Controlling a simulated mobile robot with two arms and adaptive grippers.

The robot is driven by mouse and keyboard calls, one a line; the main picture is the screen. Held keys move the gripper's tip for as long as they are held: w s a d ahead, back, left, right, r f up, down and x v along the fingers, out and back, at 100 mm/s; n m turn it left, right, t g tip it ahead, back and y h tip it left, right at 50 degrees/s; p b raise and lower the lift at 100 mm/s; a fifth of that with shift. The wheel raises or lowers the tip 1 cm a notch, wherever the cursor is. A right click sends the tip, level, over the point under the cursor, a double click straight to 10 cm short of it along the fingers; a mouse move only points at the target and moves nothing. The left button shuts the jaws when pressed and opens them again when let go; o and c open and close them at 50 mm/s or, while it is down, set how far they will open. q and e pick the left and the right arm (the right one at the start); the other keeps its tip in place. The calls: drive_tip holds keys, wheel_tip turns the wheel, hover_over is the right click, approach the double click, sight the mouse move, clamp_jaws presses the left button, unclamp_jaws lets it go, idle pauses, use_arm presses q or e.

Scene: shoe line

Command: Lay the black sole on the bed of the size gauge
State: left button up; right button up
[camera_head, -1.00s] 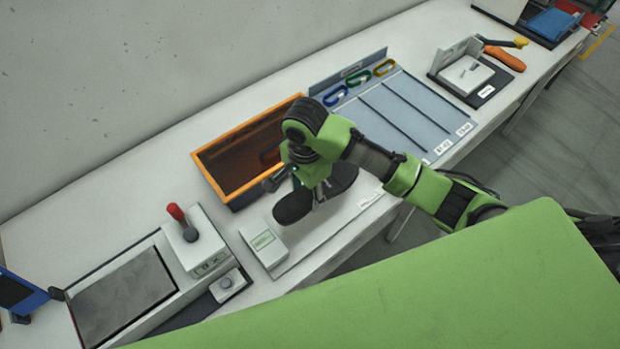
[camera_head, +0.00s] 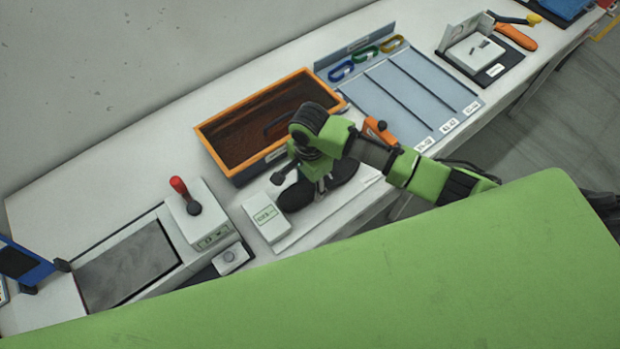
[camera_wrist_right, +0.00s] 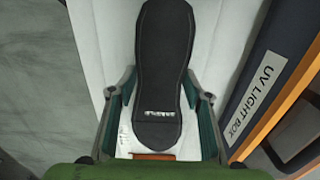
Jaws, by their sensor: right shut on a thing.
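The black sole (camera_head: 297,196) is held level over the pale bed (camera_head: 335,209) of the size gauge. Its left end is close to the gauge's white block (camera_head: 266,215). My right gripper (camera_head: 322,188) is shut on the sole from above and hides its middle. In the right wrist view the sole (camera_wrist_right: 163,60) runs lengthwise between the two fingers (camera_wrist_right: 160,100). Whether the sole touches the bed or hangs just above it, I cannot tell. My left gripper is not in view.
The orange-rimmed UV light box (camera_head: 205,131) stands just behind the gauge; it also shows in the wrist view (camera_wrist_right: 262,80). A red-knobbed device (camera_head: 195,212) is to the left. A grey-blue divided board (camera_head: 405,95) lies to the right.

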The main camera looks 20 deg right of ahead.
drive_tip(key=shift+f, duration=0.4)
drive_tip(key=o, duration=1.4)
drive_tip(key=shift+c, duration=0.2)
wheel_tip(320, 180, up, 12)
